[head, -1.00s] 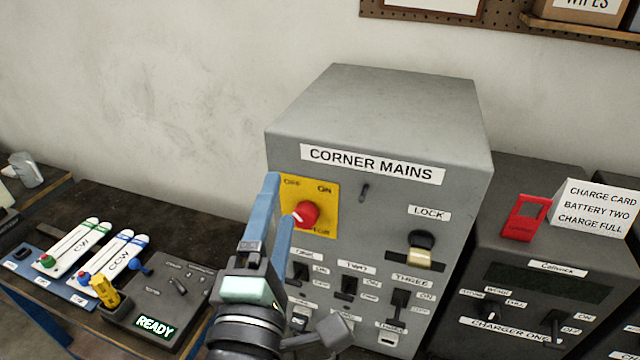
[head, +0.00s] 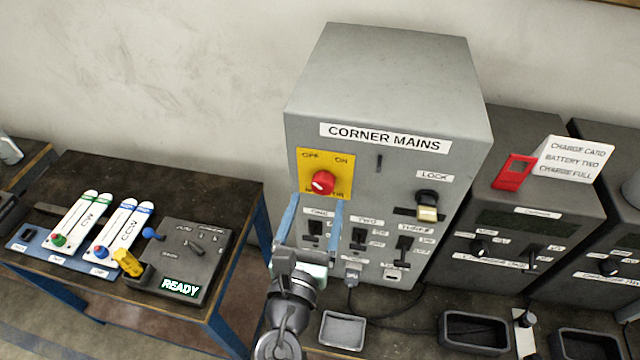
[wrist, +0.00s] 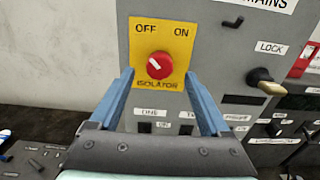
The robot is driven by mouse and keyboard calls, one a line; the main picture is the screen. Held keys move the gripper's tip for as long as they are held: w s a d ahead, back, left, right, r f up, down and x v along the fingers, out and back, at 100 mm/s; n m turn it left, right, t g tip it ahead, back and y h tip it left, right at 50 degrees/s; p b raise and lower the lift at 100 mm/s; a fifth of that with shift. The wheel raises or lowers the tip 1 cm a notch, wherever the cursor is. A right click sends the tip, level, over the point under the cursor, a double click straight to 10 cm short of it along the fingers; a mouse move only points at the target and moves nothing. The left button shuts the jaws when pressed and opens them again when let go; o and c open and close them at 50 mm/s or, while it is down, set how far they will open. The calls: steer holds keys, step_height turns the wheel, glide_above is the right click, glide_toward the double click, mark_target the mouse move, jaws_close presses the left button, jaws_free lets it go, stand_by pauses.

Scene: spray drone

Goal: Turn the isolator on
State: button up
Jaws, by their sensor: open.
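The isolator is a red round knob (head: 323,182) on a yellow plate (head: 341,160) on the front of the grey CORNER MAINS box (head: 390,85). In the wrist view the knob (wrist: 159,65) has a white mark on its left side, tilted up toward the OFF label. ON is at the plate's upper right. My gripper (head: 315,203) is open and empty, its blue fingers just below the knob in the head view. In the wrist view the gripper (wrist: 158,74) has its fingertips either side of the knob. Contact with the knob cannot be made out.
A yellow-tipped LOCK lever (head: 427,212) sits right of the plate. Black switches (head: 359,236) are in a row below it. A charger box (head: 525,220) stands close on the right. A table with a READY panel (head: 180,270) is on the left.

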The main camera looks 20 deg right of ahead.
mark_target(322, 188)
steer(key=shift+x, duration=2)
jaws_close()
